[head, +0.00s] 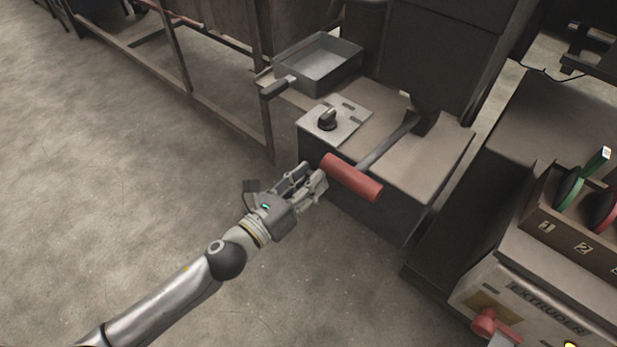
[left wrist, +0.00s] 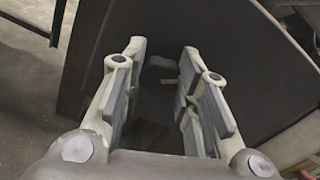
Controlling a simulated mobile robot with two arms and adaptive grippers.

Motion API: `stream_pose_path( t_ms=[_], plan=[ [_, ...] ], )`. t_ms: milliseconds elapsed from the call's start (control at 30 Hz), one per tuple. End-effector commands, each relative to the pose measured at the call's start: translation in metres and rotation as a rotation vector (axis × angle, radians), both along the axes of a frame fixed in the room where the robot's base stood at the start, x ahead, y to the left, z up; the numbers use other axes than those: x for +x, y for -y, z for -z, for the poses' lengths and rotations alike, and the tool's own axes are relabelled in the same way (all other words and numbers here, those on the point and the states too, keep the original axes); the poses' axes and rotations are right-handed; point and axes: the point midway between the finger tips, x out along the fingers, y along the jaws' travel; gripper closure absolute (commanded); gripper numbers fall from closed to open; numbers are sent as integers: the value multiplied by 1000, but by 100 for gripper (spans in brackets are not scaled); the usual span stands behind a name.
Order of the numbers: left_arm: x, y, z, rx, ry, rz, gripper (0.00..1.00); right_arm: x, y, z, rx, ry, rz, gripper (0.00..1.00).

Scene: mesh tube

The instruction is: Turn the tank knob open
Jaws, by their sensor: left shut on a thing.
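The black knob (head: 327,121) sits on a light metal plate (head: 346,127) on top of a low dark box (head: 375,203). My left gripper (head: 318,182) is low in front of this box, below the knob and apart from it, beside the end of a red lever handle (head: 351,177). In the left wrist view, the left gripper's fingers (left wrist: 165,85) stand apart, with the box's dark side beyond them. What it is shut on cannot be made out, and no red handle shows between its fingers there. My right gripper is not in view.
The red handle's metal bar runs up to the dark machine behind. A grey tray (head: 318,66) with a handle is beyond the knob. The extruder panel (head: 545,300) with a red knob (head: 484,322) stands at lower right. Open floor lies at left.

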Motion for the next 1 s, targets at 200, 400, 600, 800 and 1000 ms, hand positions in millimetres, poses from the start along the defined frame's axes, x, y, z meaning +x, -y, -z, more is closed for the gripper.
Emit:
stream_pose_path(
  t_ms=[200,400,600,800,1000],
  plan=[
    [0,0,0,-23,-16,-1,95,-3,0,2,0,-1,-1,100],
    [0,0,0,-24,-17,-1,95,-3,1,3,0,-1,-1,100],
    [0,0,0,-23,-16,-1,62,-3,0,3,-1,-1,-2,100],
    [0,0,0,-23,-16,0,49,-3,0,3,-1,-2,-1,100],
    [0,0,0,-23,-16,0,49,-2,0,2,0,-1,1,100]
  ],
)
